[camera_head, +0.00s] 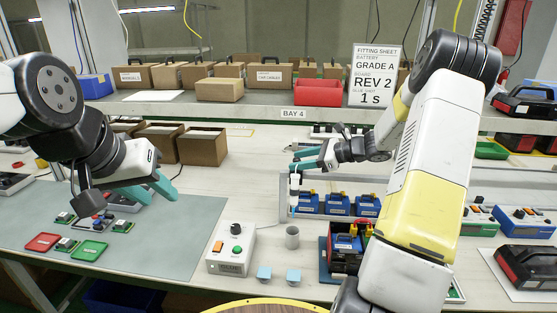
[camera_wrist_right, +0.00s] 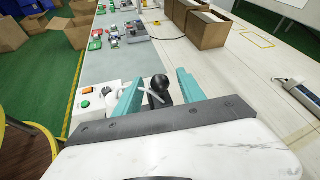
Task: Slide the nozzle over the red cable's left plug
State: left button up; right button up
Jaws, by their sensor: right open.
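My right gripper (camera_head: 303,160) is open, its teal fingers pointing left above the worktable. In the right wrist view its fingers (camera_wrist_right: 158,95) stand apart, with a dark rounded thing and a white strip visible between them; I cannot tell whether these lie in the gap or beyond. A pale upright tube (camera_head: 294,192) is just below the right fingertips and could be the nozzle. An open-topped unit (camera_head: 347,248) with blue, red and yellow parts sits right of centre, partly behind my right arm. I cannot make out the red cable's left plug. My left gripper (camera_head: 150,190) is open and empty over the grey mat.
A control box (camera_head: 231,249) with orange and green buttons stands at front centre, beside a grey cup (camera_head: 292,237) and two light-blue blocks. Blue packs (camera_head: 338,204) stand in a tray behind. Small boards and red and green trays (camera_head: 89,250) lie on the mat.

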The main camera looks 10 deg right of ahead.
jog(key=shift+x, duration=2.15)
grip_shut()
